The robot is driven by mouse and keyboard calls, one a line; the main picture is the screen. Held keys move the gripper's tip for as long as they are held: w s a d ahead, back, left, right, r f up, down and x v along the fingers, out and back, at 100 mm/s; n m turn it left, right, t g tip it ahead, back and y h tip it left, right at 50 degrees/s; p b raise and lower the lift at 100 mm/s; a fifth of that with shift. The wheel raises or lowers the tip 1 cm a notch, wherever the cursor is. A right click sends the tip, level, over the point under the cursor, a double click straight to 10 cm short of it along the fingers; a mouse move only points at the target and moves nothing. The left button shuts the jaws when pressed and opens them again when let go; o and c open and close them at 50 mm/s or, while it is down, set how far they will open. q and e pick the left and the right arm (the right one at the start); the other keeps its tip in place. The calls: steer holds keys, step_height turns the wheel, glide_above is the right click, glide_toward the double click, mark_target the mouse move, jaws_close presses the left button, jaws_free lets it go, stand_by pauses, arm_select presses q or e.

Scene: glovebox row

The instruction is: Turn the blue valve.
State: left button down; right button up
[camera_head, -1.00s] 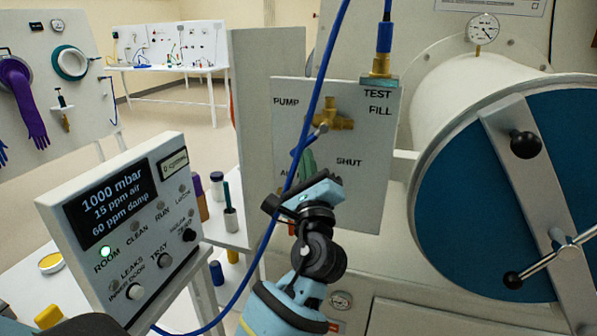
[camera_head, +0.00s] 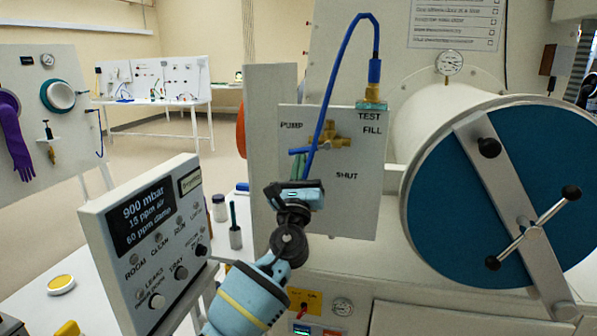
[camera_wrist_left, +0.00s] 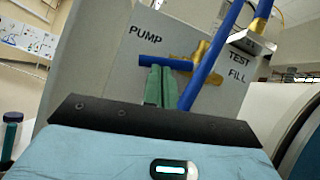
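The blue valve lever (camera_head: 300,150) sits on a brass valve body (camera_head: 333,138) on a grey panel (camera_head: 360,205) marked PUMP, TEST, FILL and SHUT. The lever lies almost level and points left, below the word PUMP. It also shows in the left wrist view (camera_wrist_left: 152,60). My left gripper (camera_head: 299,166) is at the panel, just under the lever. In the left wrist view its green fingers (camera_wrist_left: 159,68) are together, with their tips at the lever's lower edge. I cannot tell whether they touch it. My right gripper is not in view.
A blue hose (camera_head: 336,75) loops from the panel's top fitting and passes close right of my fingers. A display box (camera_head: 150,235) reading 900 mbar stands left of my arm. A large blue round door (camera_head: 455,215) with a handle is at right.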

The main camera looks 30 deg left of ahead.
arm_select(q)
steer(key=shift+a+r+m+h+p, duration=0.3)
steer(key=shift+r+m+h+p, duration=0.1)
steer(key=shift+r+m, duration=0.2)
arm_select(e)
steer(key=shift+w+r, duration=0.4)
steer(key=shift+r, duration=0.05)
arm_select(q)
steer(key=shift+a+f, duration=0.1)
steer(key=shift+f, duration=0.05)
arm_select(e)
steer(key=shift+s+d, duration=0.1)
